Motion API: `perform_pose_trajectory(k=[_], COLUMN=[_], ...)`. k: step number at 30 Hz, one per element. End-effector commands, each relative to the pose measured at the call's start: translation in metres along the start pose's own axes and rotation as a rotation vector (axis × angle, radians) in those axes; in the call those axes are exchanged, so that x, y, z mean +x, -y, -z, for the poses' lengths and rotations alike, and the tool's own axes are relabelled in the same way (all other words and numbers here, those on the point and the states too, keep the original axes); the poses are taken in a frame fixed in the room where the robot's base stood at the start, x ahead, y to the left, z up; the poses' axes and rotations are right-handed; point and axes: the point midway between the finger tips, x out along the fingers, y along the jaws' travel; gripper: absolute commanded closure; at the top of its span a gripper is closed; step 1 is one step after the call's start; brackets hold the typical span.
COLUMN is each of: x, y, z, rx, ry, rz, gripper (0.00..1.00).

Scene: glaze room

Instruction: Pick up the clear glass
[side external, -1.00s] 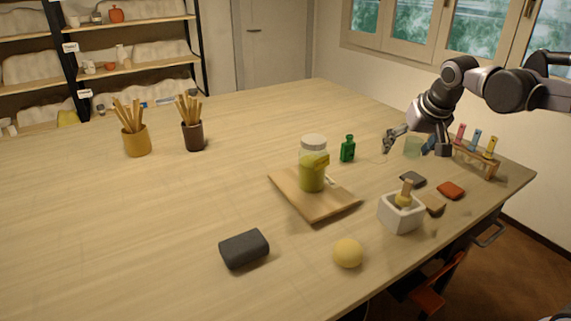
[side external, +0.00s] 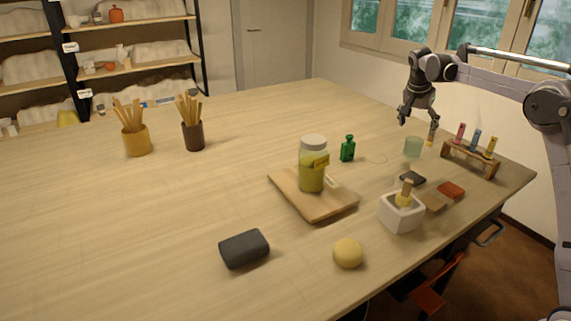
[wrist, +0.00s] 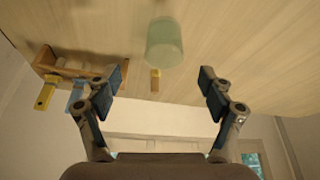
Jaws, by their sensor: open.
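The clear glass is a pale green, see-through tumbler (side external: 413,147) standing upright on the table, left of the test-tube rack. In the wrist view the glass (wrist: 164,43) shows at the top, beyond the fingertips and roughly centred between them. My gripper (side external: 417,118) is above and behind the glass in the side view, pointing down, apart from it. In the wrist view my gripper (wrist: 163,80) is open, with blue-padded fingers well apart and nothing held between them.
A wooden rack (side external: 470,158) with coloured tubes stands right of the glass. A small yellow-orange piece (side external: 432,133) is close behind it.

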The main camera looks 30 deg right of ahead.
Motion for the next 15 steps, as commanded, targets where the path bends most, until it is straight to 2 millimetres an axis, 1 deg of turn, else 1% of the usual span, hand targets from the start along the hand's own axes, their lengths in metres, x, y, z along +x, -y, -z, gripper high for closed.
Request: perform_pose_trajectory(k=[3, 6, 9, 15], x=[0.018, 0.033, 0.043, 0.055], y=[0.0, 0.001, 0.001, 0.002], z=[0.0, 0.0, -0.001, -0.001], rx=[0.0, -0.001, -0.001, -0.002], ry=[0.0, 0.0, 0.0, 0.0], rz=[0.0, 0.001, 0.002, 0.002], gripper=[0.19, 0.19, 0.19, 0.19])
